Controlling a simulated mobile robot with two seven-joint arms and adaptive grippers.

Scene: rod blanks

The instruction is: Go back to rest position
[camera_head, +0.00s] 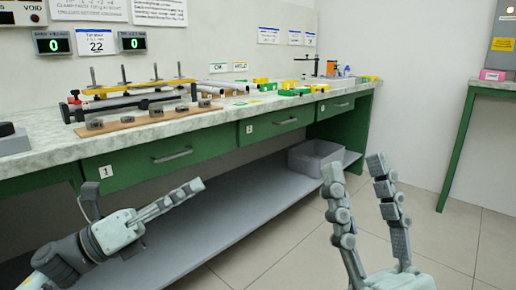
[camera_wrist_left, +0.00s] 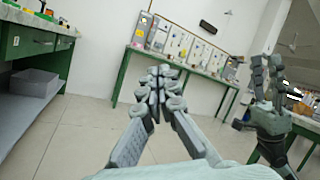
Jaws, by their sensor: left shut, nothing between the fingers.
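My left gripper (camera_head: 198,184) is low at the left in the head view, in front of the workbench's lower shelf. Its fingers are together and empty; in the left wrist view its fingertips (camera_wrist_left: 160,74) meet with nothing between them. My right gripper (camera_head: 355,167) stands upright at the lower right of the head view, its two fingers apart and nothing between them. It also shows at the right of the left wrist view (camera_wrist_left: 267,62). Both grippers are clear of the bench.
A workbench with green drawers (camera_head: 175,154) holds a rod rack (camera_head: 130,98) and several small yellow and green parts. A grey bin (camera_head: 314,157) sits on its lower shelf (camera_head: 240,205). A second green table (camera_wrist_left: 185,62) stands across open tiled floor (camera_wrist_left: 90,125).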

